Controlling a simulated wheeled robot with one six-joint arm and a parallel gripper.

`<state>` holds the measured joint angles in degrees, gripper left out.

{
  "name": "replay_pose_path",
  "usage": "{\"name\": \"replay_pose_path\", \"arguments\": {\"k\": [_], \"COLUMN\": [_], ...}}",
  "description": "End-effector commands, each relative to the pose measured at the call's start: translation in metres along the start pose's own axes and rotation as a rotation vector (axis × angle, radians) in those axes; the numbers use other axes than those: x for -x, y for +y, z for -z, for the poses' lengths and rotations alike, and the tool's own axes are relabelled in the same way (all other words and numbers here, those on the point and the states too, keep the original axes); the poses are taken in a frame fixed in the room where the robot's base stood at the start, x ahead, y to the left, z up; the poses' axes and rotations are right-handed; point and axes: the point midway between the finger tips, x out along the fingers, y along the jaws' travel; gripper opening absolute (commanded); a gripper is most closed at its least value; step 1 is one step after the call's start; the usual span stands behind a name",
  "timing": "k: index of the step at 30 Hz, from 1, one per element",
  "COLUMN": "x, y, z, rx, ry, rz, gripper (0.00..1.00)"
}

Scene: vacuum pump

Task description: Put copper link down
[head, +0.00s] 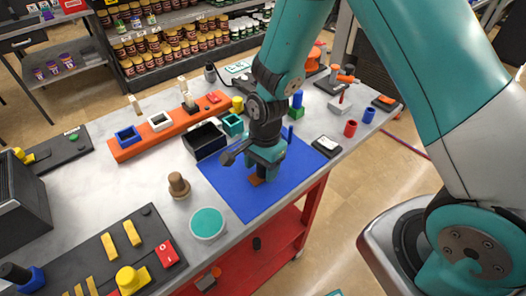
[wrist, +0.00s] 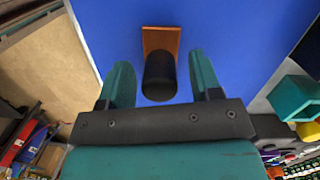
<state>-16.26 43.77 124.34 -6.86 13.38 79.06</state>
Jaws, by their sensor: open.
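The copper link (wrist: 161,38) is a flat orange-brown piece with a black cylinder (wrist: 159,77) on it. It lies on the blue mat (wrist: 235,35). In the head view the copper link (head: 256,181) shows as a small brown corner below my gripper (head: 264,162), on the blue mat (head: 239,203). In the wrist view my gripper (wrist: 160,62) is open, one finger on each side of the black cylinder, with gaps visible on both sides. The rest of the link is hidden behind the cylinder and the gripper.
A black open box (head: 205,140) and a teal box (head: 233,125) stand behind the mat. A teal-topped round container (head: 207,223) and a brown knob (head: 179,184) stand to the left. A black-and-white device (head: 326,146) is at the right. The mat's front part is clear.

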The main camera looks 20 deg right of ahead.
Motion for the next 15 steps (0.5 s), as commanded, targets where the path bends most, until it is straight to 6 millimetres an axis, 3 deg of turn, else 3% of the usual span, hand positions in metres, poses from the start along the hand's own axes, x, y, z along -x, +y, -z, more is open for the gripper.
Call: {"name": "replay_pose_path", "arguments": {"k": [15], "x": [0.1], "y": [-0.001], "z": [0.001], "rx": [-0.001], "ry": [0.002], "rz": [0.007], "gripper": [0.58]}}
